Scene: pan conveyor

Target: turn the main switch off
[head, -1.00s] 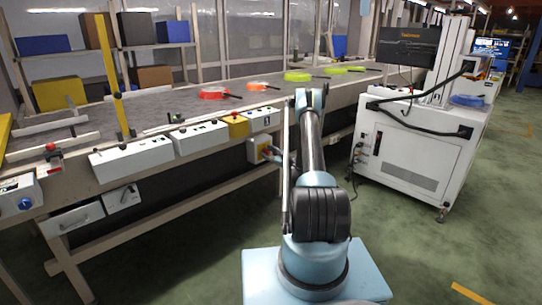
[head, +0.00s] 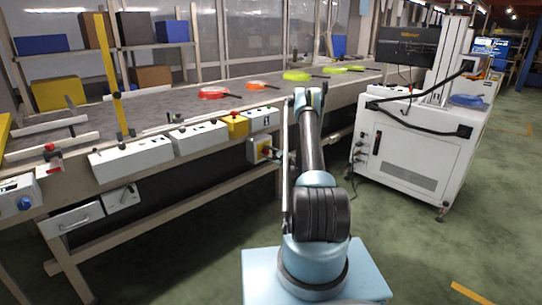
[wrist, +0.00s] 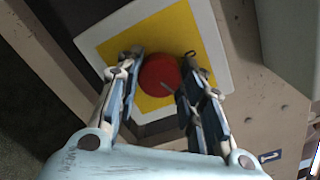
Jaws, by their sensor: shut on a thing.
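The main switch is a round red knob (wrist: 158,76) on a yellow square plate with a white border (wrist: 215,40), seen close in the wrist view. In the head view the switch box (head: 252,151) hangs on the conveyor's front, just left of my arm. My gripper (wrist: 163,68) is shut on the red knob, with one finger on each side of it. A thin grey strip shows across the knob's right part. The knob's exact turn angle is hard to read. In the head view my gripper is mostly hidden by my arm.
A white machine cabinet (head: 410,160) stands at right. The green floor between is clear.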

